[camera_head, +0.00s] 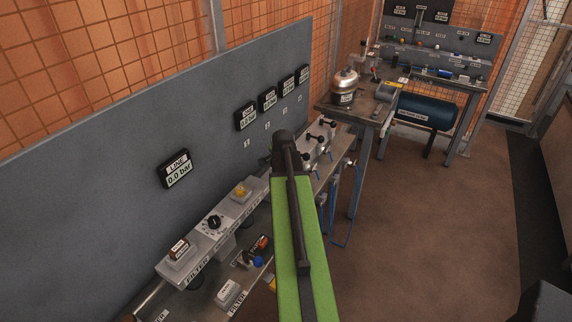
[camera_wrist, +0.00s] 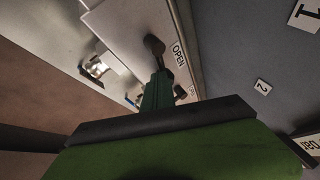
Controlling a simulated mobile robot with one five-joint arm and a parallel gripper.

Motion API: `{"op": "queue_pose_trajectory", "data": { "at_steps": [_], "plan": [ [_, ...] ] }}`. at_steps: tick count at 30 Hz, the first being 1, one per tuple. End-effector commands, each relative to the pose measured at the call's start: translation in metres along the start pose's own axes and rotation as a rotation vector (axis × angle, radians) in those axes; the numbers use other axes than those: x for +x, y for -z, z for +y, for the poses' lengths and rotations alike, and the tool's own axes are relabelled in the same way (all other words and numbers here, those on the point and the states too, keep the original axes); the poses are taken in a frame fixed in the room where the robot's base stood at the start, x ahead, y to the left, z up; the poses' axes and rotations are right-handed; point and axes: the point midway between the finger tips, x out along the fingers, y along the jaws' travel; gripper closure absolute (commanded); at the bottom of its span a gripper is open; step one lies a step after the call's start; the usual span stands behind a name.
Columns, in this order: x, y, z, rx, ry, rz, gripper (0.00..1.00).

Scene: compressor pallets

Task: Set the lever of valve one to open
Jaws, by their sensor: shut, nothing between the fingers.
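In the wrist view, a dark lever with a rounded knob (camera_wrist: 153,45) stands on a light grey valve block (camera_wrist: 122,25), by a plate reading OPEN (camera_wrist: 179,54). It appears to be the lever of valve one; its setting is hard to tell. My gripper (camera_wrist: 160,78) is shut and empty, its tip close to the lever's lower end; I cannot tell whether they touch. In the head view the valve block (camera_head: 318,150) carries several black levers, and my arm hides its near end, valve one and my gripper.
Another dark lever (camera_wrist: 180,91) lies just beyond my gripper. A grey panel (camera_head: 110,150) with gauges stands behind the bench. Filter parts (camera_head: 229,292) lie at the left. Blue hoses (camera_head: 333,205) hang at the block's right. The floor (camera_head: 440,240) on the right is clear.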

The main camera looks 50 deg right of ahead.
Motion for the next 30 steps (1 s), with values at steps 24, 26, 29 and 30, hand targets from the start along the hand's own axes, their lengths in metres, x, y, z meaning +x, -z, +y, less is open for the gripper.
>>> {"op": "queue_pose_trajectory", "data": {
  "at_steps": [24, 26, 29, 30],
  "plan": [
    [0.003, 0.013, 0.006, 0.014, -0.006, 0.009, 1.00],
    [0.003, 0.013, 0.006, 0.014, -0.006, 0.009, 1.00],
    [0.000, 0.013, 0.008, 0.013, -0.006, 0.009, 1.00],
    [-0.002, 0.013, 0.009, 0.013, -0.006, 0.008, 1.00]
  ]
}}
